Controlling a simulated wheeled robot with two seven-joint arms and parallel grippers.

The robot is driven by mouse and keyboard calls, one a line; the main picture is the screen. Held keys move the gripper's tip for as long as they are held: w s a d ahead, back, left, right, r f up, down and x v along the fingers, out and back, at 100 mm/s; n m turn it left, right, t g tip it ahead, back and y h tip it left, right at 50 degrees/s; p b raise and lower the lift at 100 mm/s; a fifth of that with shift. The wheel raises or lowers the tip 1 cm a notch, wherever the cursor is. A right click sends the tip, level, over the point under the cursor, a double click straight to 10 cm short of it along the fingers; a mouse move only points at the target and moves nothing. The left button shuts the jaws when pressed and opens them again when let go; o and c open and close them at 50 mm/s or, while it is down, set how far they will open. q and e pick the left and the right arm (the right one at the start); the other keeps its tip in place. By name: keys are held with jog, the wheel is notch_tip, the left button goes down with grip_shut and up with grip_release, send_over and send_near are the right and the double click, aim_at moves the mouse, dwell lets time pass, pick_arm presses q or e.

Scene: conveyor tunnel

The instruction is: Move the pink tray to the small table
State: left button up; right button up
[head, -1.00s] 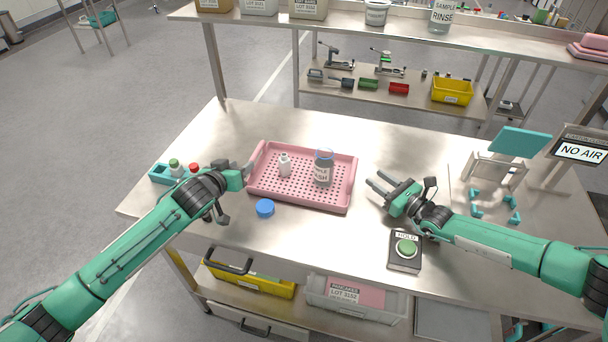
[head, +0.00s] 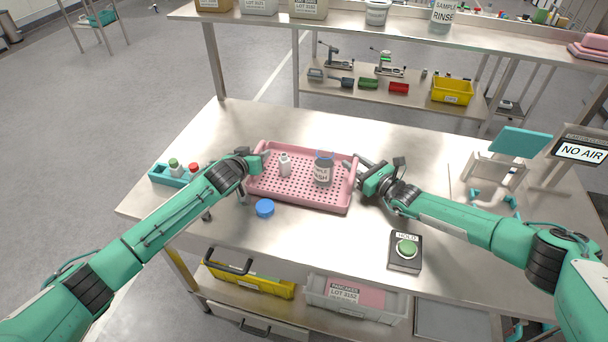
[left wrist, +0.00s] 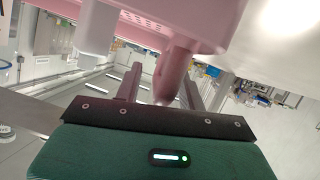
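The pink tray (head: 300,201) lies flat on the steel workbench. My left gripper (head: 257,160) is at the tray's left rim. In the left wrist view its fingers (left wrist: 160,88) stand apart with a pink part of the tray (left wrist: 178,72) between them and visible gaps. My right gripper (head: 355,163) is at the tray's right rim, fingers apart, one tip over the inside; its contact is unclear. A small table (head: 88,24) stands far off at upper left, carrying something teal.
A teal rack with capped bottles (head: 172,176) is left of the tray, and a blue cap (head: 265,208) lies in front. The HOLD button box (head: 405,252) and a teal-lidded device (head: 505,160) are at right. A raised shelf (head: 380,28) spans behind. Floor at left is clear.

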pick_arm(q)
grip_shut()
pick_arm(e)
grip_shut()
pick_arm(q)
jog(key=shift+r, duration=0.15)
pick_arm(e)
jog(key=shift+w+r, duration=0.1)
jog(key=shift+r, duration=0.05)
